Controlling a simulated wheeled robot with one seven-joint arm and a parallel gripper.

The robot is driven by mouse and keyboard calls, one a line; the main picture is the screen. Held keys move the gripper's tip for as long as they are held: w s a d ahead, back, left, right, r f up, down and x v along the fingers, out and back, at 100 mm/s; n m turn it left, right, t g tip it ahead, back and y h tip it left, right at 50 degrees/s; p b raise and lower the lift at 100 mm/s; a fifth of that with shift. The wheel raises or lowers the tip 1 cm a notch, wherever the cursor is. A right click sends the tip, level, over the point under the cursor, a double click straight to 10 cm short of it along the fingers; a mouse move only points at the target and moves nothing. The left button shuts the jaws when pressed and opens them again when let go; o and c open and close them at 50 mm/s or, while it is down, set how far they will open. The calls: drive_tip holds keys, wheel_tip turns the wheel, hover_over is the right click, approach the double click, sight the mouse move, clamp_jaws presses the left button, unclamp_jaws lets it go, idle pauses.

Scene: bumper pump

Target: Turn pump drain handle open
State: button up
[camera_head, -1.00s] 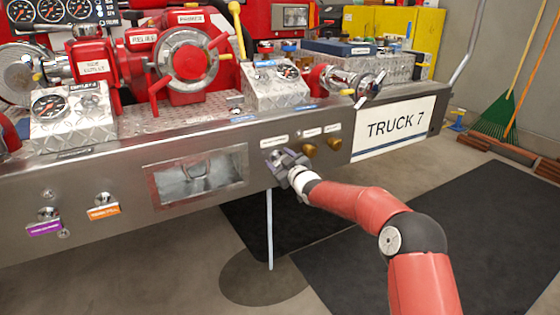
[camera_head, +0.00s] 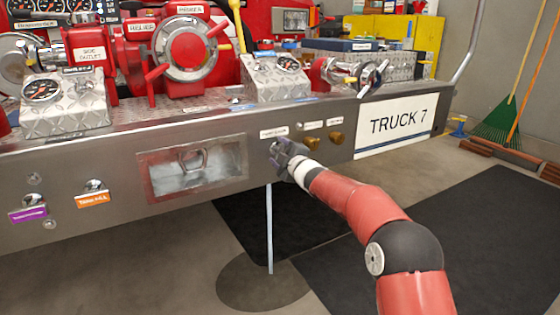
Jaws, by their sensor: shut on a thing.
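The pump drain handle is mostly hidden behind my gripper; only a small dark part shows at the bumper face, under a small white label (camera_head: 274,132) too small to read. My gripper (camera_head: 281,151) is at the front face of the steel bumper (camera_head: 330,158), shut on the handle. My red arm reaches it from the lower right. A thin pale vertical line (camera_head: 269,228), like a stream of water, drops from the bumper's underside below the gripper. It ends in a dark round patch (camera_head: 265,285) on the floor.
Two brass knobs (camera_head: 312,142) sit just right of my gripper under their own labels. A recessed steel box (camera_head: 192,172) is to the left. Pull knobs with orange (camera_head: 93,199) and purple tags are farther left. Red pump valves (camera_head: 185,55) stand on top. Black mats cover the floor.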

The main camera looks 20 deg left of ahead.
drive_tip(key=n+b, duration=0.1)
drive_tip(key=n, duration=0.1)
drive_tip(key=n+b, duration=0.1)
drive_tip(key=n, duration=0.1)
drive_tip(key=shift+f+n+b, duration=0.2)
drive_tip(key=shift+n+b, duration=0.2)
idle(0.4)
drive_tip(key=o, duration=1)
drive_tip(key=shift+r, duration=0.1)
drive_tip(key=v, duration=0.7)
drive_tip(key=shift+s+d+b, duration=0.25)
drive_tip(key=shift+d+b, duration=0.05)
